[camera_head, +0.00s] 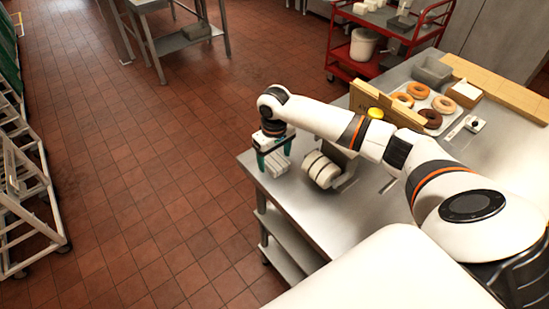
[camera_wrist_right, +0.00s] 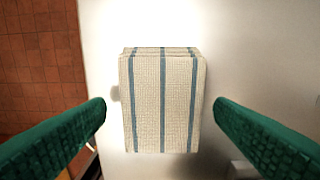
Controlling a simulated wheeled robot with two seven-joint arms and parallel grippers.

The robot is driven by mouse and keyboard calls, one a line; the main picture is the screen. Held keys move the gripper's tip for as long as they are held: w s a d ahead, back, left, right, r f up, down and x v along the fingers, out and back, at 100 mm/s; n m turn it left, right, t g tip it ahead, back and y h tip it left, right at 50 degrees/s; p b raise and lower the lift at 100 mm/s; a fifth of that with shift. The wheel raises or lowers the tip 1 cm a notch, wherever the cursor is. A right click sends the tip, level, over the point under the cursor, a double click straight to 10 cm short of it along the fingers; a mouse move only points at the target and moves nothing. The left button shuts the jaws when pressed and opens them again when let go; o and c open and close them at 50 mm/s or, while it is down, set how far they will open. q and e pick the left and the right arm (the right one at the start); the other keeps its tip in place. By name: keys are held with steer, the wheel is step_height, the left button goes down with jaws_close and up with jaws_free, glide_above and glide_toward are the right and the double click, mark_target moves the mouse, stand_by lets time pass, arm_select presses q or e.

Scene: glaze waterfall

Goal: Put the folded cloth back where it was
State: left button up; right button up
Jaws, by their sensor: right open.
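The folded cloth (camera_head: 277,167) is pale with blue stripes and sits at the far left corner of the steel table (camera_head: 300,205). In the right wrist view the cloth (camera_wrist_right: 162,102) is a neat layered block in the middle of the picture. My right gripper (camera_head: 273,156) is over the cloth, its green fingers pointing down. In the right wrist view my right gripper (camera_wrist_right: 160,106) is open, one finger on each side of the cloth with a visible gap at both sides. My left gripper is in neither view.
A rounded white object (camera_head: 321,169) stands close to the right of the cloth. The tiled floor (camera_head: 150,180) lies beyond the table's left edge.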

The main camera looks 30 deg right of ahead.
mark_target(275, 160)
step_height(275, 160, up, 11)
steer(key=b, duration=0.1)
steer(key=shift+r, duration=0.1)
stand_by(0.3)
